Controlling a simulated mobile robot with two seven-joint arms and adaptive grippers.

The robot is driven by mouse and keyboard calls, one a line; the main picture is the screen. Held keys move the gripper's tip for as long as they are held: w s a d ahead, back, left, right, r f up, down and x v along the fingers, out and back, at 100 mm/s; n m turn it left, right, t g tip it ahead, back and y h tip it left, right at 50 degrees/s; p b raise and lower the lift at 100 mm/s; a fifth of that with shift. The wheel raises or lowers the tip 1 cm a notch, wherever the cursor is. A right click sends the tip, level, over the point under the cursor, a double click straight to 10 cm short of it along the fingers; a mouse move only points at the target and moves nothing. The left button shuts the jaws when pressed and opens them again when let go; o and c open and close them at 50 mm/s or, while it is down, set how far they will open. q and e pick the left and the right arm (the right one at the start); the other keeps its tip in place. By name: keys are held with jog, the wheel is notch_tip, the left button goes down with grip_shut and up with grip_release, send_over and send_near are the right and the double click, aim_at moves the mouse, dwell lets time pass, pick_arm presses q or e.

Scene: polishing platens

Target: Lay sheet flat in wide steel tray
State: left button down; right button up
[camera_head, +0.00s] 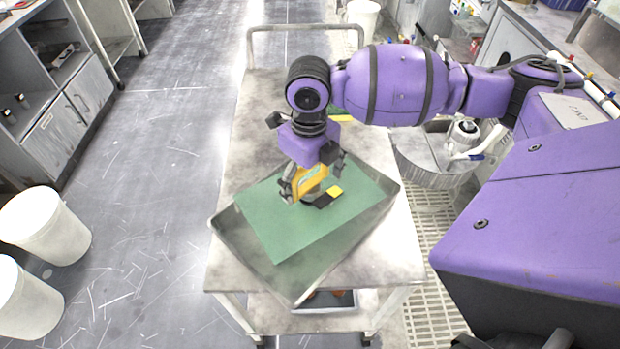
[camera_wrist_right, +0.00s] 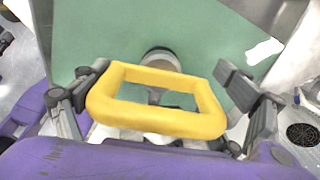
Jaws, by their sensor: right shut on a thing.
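The green sheet (camera_head: 275,220) is over the wide steel tray (camera_head: 290,285) in the head view and covers most of its floor. Whether it touches the floor all over I cannot tell. My right gripper (camera_head: 308,187) is shut on the yellow handle (camera_head: 312,178) of a lifter, whose round grey cup is against the sheet. In the right wrist view the yellow handle (camera_wrist_right: 155,122) sits between both fingers, with the green sheet (camera_wrist_right: 110,35) beyond it. My left gripper is not in view.
The tray stands on a steel cart (camera_head: 385,262) with a rear push bar. A round metal basin (camera_head: 440,165) is right of the cart. White bins (camera_head: 45,225) stand on the floor at left. A small yellow and black object (camera_head: 328,196) shows by the gripper.

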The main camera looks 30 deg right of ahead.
jog(key=shift+f, duration=0.75)
jog(key=shift+f+b, duration=0.4)
jog(key=shift+f, duration=0.25)
jog(key=shift+f+b, duration=0.35)
jog(key=shift+f, duration=1.45)
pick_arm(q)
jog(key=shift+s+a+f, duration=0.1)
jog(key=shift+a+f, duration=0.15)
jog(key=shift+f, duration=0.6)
pick_arm(e)
jog(key=shift+w+f, duration=0.1)
jog(key=shift+f, duration=0.05)
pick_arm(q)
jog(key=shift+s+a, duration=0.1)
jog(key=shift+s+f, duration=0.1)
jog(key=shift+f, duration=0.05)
pick_arm(e)
jog(key=shift+f, duration=0.2)
jog(key=o, duration=1.5)
